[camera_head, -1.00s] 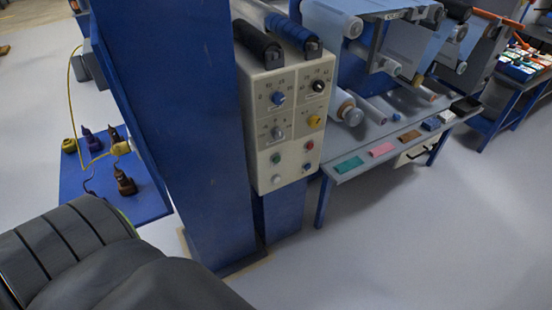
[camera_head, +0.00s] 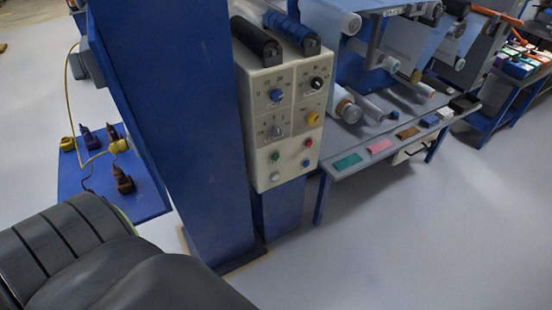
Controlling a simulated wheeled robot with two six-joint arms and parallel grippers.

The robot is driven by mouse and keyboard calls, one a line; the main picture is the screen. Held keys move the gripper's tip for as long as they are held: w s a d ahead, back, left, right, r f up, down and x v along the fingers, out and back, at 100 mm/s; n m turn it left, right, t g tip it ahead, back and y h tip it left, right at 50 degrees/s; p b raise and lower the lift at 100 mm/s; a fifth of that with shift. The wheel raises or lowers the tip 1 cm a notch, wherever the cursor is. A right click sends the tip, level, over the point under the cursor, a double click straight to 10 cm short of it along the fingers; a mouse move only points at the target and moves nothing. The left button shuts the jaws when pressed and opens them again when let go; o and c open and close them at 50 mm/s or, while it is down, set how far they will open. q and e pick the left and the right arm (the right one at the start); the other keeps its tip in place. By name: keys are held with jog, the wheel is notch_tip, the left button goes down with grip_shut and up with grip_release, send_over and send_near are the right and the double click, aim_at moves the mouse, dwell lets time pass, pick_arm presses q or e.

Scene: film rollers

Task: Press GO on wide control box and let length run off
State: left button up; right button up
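The wide control box (camera_head: 262,150) is cream-coloured and mounted on a blue post in the middle of the head view. Its face carries a blue knob (camera_head: 277,96), a black knob (camera_head: 317,83), a grey knob (camera_head: 277,131) and a yellow knob (camera_head: 313,118). Below them sit a green button (camera_head: 275,157), a red button (camera_head: 308,143), a white button (camera_head: 275,177) and a blue button (camera_head: 306,162). The labels are too small to read, so I cannot tell which is GO. Film rollers (camera_head: 347,112) stand to the right. Neither gripper shows.
A blue column (camera_head: 180,120) stands left of the box. A grey table (camera_head: 335,172) with coloured pads (camera_head: 379,146) reaches out to the right. A blue board (camera_head: 145,199) holding several small tools lies at left. The floor (camera_head: 420,240) at front right is clear.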

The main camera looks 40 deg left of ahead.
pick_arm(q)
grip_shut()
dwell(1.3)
